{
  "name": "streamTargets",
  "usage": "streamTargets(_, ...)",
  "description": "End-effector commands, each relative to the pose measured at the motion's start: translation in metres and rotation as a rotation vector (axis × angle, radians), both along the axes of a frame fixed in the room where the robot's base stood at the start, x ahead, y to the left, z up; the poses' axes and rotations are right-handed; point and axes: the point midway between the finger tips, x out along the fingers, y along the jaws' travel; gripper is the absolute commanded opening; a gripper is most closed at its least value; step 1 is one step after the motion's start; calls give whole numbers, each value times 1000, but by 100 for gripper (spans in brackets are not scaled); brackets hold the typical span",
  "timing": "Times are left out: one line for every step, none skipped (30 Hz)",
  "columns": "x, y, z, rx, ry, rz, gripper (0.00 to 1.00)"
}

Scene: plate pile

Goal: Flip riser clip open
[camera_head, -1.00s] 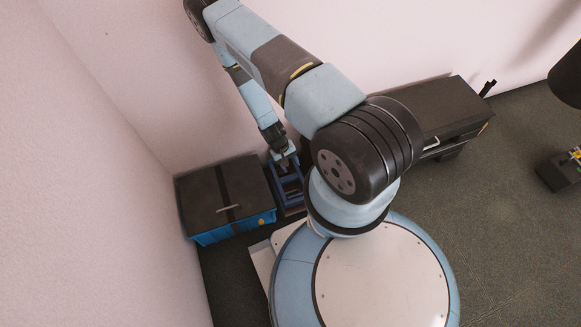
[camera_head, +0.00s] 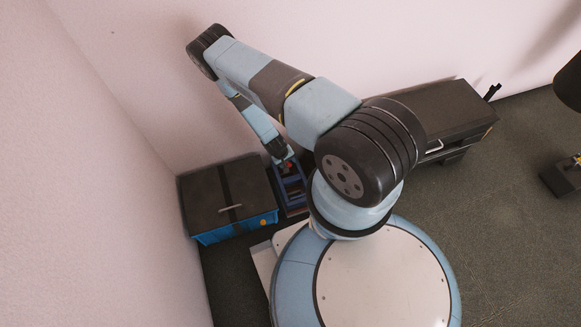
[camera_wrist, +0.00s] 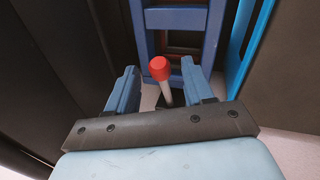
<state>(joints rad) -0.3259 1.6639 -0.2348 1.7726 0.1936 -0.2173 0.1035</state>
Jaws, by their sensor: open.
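A lever with a red knob (camera_wrist: 159,68) on a pale stem, which looks like the riser clip, stands in front of a blue frame (camera_wrist: 176,17) in the wrist view. My gripper (camera_wrist: 159,74) is open, with one blue finger on each side of the lever. Gaps show between the knob and both fingers, so neither seems to touch it. The stem's lower end is partly hidden by the gripper's dark crossbar.
A blue bin with a dark lid (camera_head: 205,195) and a handle stands close to the left of the frame. A dark cabinet (camera_head: 450,115) stands to the right along the wall. Pink walls are close behind and left. Open floor (camera_head: 510,240) lies at the right.

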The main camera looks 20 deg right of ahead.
Motion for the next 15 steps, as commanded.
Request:
streamTargets(0, -3, -8, 0, 1, 0, 52)
streamTargets(-1, -4, -13, 0, 1, 0, 52)
streamTargets(-1, -6, -18, -1, 2, -1, 52)
streamTargets(0, -7, -22, 0, 1, 0, 52)
streamTargets(0, -8, -26, 0, 2, -2, 52)
streamTargets(0, -10, -31, 0, 1, -1, 52)
streamTargets(0, -11, -34, 0, 1, -1, 52)
streamTargets(0, -12, -37, 0, 1, -1, 52)
streamTargets(0, -12, -40, 0, 1, -1, 52)
streamTargets(1, -13, -43, 0, 0, -1, 52)
streamTargets(1, -14, -45, 0, 0, 0, 52)
streamTargets(0, -14, -47, 0, 1, 0, 52)
streamTargets(0, -15, -49, 0, 1, 0, 52)
streamTargets(0, -15, -50, 0, 1, 0, 52)
streamTargets(0, -15, -51, 0, 0, 0, 52)
